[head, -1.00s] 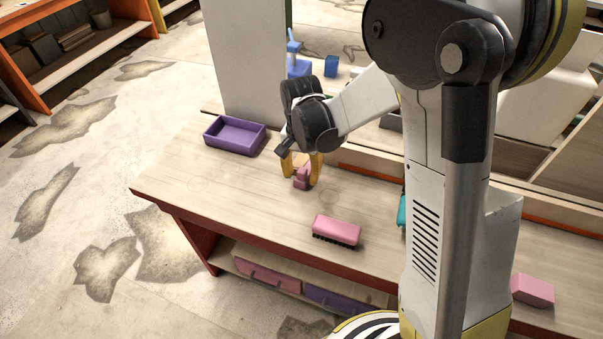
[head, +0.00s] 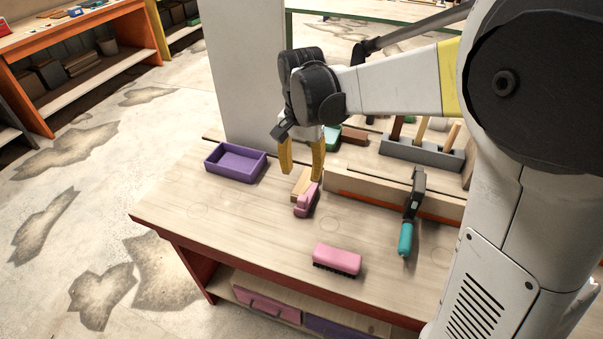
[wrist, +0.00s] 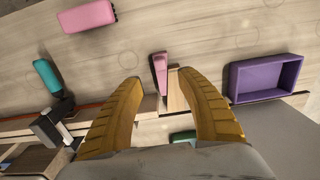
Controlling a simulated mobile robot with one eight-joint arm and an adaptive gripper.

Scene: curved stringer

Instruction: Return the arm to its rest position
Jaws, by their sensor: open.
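My gripper (head: 301,157) is open and empty, its two yellow fingers spread above the workbench (head: 200,216). In the wrist view, the gripper (wrist: 158,82) shows its fingers apart with a small pink object (wrist: 160,74) between them in the picture. In the head view that pink object (head: 306,201) stands on the bench just below the fingers and apart from them, beside a light wooden block (head: 299,181). My arm reaches in from the right, above the back of the bench.
A purple tray (head: 236,178) lies left of my gripper. A pink brush (head: 337,259) lies in front. A teal-handled tool (head: 405,238) rests against the wooden ledge (head: 440,202) at the right. A grey rack (head: 421,154) with handles stands behind. A pale panel (head: 245,75) rises at the back.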

